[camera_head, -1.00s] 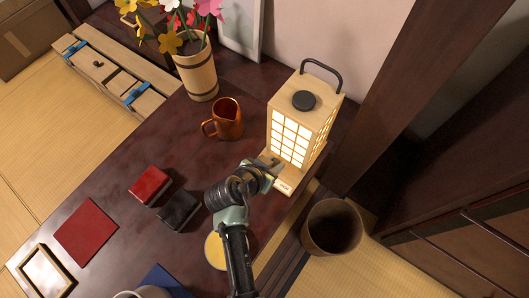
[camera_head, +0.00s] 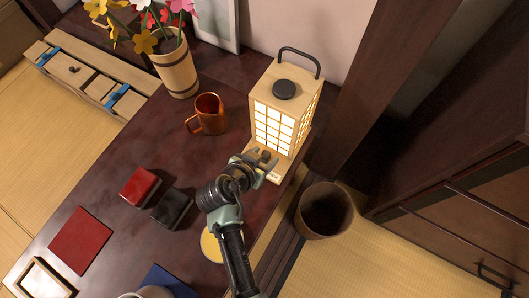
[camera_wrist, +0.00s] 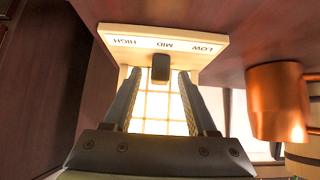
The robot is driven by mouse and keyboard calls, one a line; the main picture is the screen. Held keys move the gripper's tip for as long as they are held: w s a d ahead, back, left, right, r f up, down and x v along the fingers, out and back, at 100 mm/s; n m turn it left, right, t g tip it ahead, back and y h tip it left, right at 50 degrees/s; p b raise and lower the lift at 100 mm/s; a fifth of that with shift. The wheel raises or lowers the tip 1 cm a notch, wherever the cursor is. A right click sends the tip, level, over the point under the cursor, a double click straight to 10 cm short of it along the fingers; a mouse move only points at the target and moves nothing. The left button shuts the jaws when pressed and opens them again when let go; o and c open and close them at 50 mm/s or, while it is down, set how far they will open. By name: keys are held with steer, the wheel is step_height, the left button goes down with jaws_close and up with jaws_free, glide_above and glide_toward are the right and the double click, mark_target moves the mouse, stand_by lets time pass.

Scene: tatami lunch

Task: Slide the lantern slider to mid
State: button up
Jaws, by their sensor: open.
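The lantern (camera_head: 283,108) is a lit wooden box with paper grid panels and a dark top handle. Its pale base carries a label strip (camera_wrist: 165,38) reading HIGH, MID and LOW, upside down in the wrist view. The dark slider knob (camera_wrist: 160,68) stands nearest the MID label in that view. My gripper (camera_wrist: 160,76) is open, with one finger on each side of the knob and a visible gap on both sides. In the head view my gripper (camera_head: 263,163) is at the lantern's front base, where the knob is small and partly hidden.
A copper mug (camera_head: 209,115) stands left of the lantern, with a flower vase (camera_head: 176,68) behind it. Red (camera_head: 140,186) and black (camera_head: 172,208) boxes lie left of my arm. A round bin (camera_head: 325,211) stands on the floor to the right, beyond the table edge.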

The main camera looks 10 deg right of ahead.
steer(key=p+v, duration=0.4)
steer(key=v, duration=0.8)
steer(key=shift+w, duration=0.1)
